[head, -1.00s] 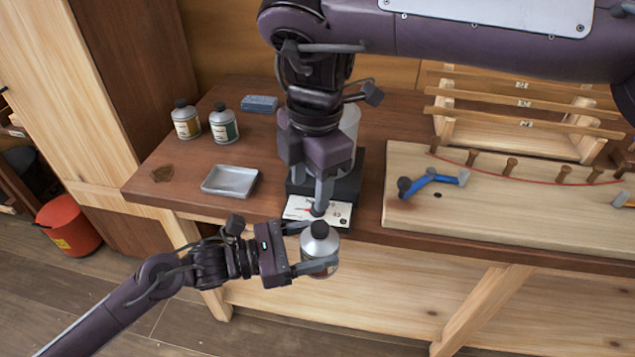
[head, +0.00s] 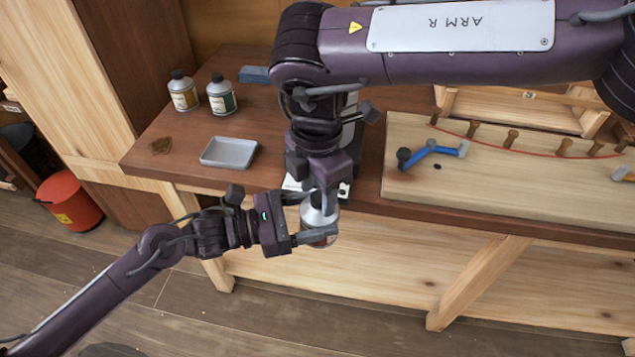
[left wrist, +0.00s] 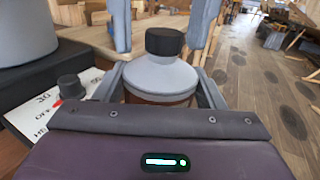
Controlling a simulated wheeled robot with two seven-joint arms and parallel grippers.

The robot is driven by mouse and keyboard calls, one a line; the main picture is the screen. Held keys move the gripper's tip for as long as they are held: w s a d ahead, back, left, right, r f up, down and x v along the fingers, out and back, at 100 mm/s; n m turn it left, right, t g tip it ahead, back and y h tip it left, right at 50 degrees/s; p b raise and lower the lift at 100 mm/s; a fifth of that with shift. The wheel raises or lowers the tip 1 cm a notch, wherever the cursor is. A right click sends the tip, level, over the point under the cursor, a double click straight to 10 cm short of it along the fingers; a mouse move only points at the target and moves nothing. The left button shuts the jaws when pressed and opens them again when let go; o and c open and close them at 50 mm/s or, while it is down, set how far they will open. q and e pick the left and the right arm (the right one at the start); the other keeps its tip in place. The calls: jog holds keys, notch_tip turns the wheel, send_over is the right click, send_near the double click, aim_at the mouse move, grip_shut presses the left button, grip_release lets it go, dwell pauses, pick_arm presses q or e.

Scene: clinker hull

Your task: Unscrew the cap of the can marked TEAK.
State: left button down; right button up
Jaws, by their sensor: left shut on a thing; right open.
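My left gripper (head: 318,217) is shut on a can (head: 316,224) with a grey shoulder and a brownish body, held upright in front of the bench edge. Its label cannot be read. In the left wrist view its shoulder (left wrist: 160,78) and black cap (left wrist: 164,42) show clearly, with the cap on the can. My right gripper (head: 322,192) points down from above and is open. In the left wrist view its fingers (left wrist: 161,30) stand on either side of the cap, with a gap at least on the left. In the head view the right gripper hides the cap.
Two more capped cans, one tan-labelled (head: 183,93) and one green-labelled (head: 221,96), stand on the bench (head: 190,130). A grey tray (head: 229,153) lies nearer. A device with a white panel (head: 290,185) is behind the held can. A pegged board (head: 520,185) lies to the right.

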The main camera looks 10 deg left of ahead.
jog(key=shift+c, duration=0.2)
jog(key=c, duration=1)
jog(key=n, duration=0.6)
jog(key=shift+r+n, duration=0.1)
jog(key=shift+n, duration=0.2)
jog(key=n, duration=0.6)
jog(key=shift+d+n, duration=0.1)
jog(key=shift+n, duration=0.2)
jog(key=n, duration=0.6)
jog(key=shift+w+n, duration=0.1)
jog(key=shift+n, duration=0.2)
jog(key=n, duration=0.7)
jog(key=shift+r, duration=0.15)
jog(key=shift+d+r, duration=0.1)
jog(key=shift+r, duration=0.75)
